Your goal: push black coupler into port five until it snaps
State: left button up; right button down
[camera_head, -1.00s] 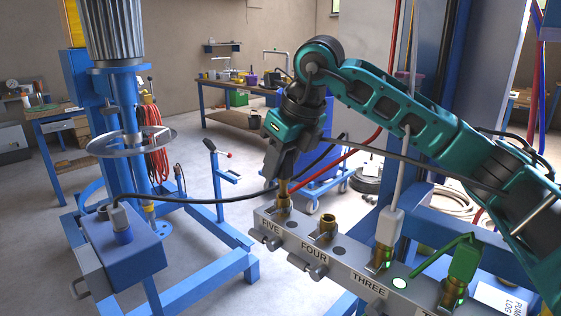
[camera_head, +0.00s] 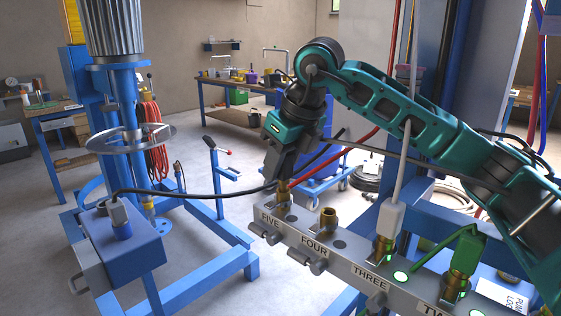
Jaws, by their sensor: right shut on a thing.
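The manifold block (camera_head: 340,262) bears the labels FIVE, FOUR, THREE and a partly cut-off TWO. My right gripper (camera_head: 282,180) is shut on the black coupler, directly above port five (camera_head: 283,198) at the block's far-left end. The fingers hide most of the coupler, so I cannot tell how far it is seated. The black hose (camera_head: 200,195) runs from the gripper left to a blue box. No lit green lamp shows at port five. My left gripper is not in view.
Port four's brass fitting (camera_head: 328,218) stands open. A white coupler (camera_head: 390,217) sits at port three and a green one (camera_head: 465,250) at port two, with green glow by both. A blue mixer frame (camera_head: 215,275) stands left.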

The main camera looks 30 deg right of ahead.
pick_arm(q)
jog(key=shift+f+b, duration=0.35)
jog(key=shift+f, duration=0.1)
pick_arm(e)
jog(key=shift+f, duration=0.55)
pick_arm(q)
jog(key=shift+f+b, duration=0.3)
pick_arm(e)
jog(key=shift+a+f, duration=0.2)
jog(key=shift+f, duration=0.25)
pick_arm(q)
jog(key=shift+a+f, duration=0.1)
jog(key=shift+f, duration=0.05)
pick_arm(e)
jog(key=c, duration=0.7)
grip_release()
jog(key=shift+a+f, duration=0.1)
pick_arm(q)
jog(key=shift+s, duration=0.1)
